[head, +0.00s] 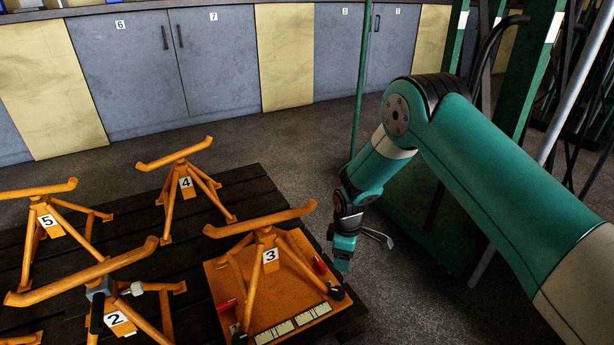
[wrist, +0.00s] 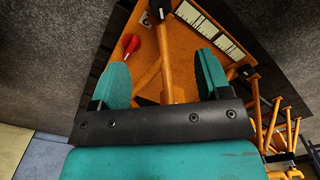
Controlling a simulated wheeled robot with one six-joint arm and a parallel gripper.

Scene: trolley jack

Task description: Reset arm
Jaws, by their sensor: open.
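My green arm reaches in from the right in the head view and bends down. My gripper (head: 343,254) hangs at the right edge of the dark slatted pallet, beside the orange stand marked 3 (head: 262,245). In the wrist view my gripper (wrist: 162,72) has its two green fingers wide apart. An orange leg of a stand (wrist: 164,62) shows between and beyond the fingers. I cannot tell how far it lies from them. Nothing is held between the fingertips.
Stand 3 is on an orange plate (head: 318,322) with red and black parts. Stands 2 (head: 115,320), 4 (head: 186,183) and 5 (head: 48,221) are on the slatted pallet (head: 250,187). Green posts (head: 540,60) rise behind my arm. Grey cabinets (head: 125,75) line the back; floor between is clear.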

